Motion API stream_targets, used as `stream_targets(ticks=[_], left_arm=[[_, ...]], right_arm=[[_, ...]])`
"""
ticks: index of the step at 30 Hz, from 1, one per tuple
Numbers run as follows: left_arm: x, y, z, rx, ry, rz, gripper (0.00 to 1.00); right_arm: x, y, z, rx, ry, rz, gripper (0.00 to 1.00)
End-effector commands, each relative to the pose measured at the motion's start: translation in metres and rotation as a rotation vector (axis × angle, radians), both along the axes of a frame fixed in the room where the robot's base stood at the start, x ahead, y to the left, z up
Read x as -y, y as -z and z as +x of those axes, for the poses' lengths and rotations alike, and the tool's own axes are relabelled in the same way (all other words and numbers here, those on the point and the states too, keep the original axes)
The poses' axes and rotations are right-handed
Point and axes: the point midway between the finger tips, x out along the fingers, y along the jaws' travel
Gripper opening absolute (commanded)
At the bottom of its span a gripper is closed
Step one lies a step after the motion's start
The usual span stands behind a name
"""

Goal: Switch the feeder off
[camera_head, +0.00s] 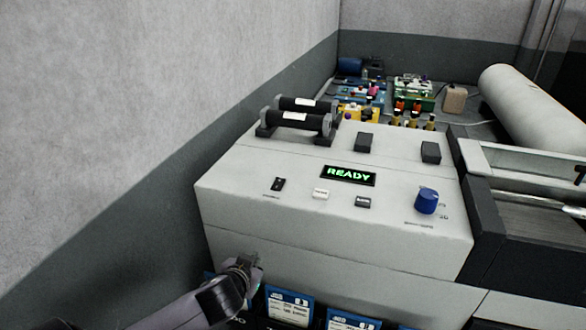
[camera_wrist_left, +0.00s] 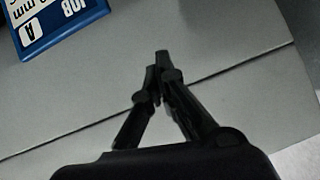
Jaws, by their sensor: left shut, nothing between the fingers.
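The feeder is a light grey box (camera_head: 330,250) with a sloped control panel in the head view. Its display (camera_head: 348,176) glows green and reads READY. On the panel are a black rocker switch (camera_head: 278,185), a white button (camera_head: 320,194), a dark button (camera_head: 363,202) and a blue knob (camera_head: 426,201). My left gripper (camera_head: 254,259) is shut and empty, in front of the box's front face and below the rocker switch. In the left wrist view its fingertips (camera_wrist_left: 158,68) meet before a grey surface; contact cannot be told. My right gripper is not in view.
Blue JOB cards (camera_head: 288,305) stand low along the box's front; one shows in the left wrist view (camera_wrist_left: 50,25). Black rollers (camera_head: 298,121) and two dark blocks sit at the panel's back. A large cylinder (camera_head: 535,105) lies behind right. The wall is close on the left.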

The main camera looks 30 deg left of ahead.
Motion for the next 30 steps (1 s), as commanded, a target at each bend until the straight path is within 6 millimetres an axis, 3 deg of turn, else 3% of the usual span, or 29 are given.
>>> stream_targets(ticks=[1,6,9,12,18,30], left_arm=[[-0.002,-0.04,0.01,0.079,0.004,0.009,0.0],[0.001,-0.142,0.028,0.31,0.01,-0.01,0.0],[0.007,-0.184,0.031,0.411,0.026,-0.031,0.0],[0.013,-0.213,0.031,0.479,0.042,-0.049,0.0],[0.019,-0.235,0.03,0.531,0.056,-0.068,0.0],[0.018,-0.233,0.031,0.534,0.055,-0.069,0.0]], right_arm=[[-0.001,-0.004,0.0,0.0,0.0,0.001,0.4],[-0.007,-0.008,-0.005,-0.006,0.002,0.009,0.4],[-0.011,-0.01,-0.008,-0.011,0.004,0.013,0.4],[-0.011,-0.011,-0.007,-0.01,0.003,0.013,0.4],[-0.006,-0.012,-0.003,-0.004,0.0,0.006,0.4],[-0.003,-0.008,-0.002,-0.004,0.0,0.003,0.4]])
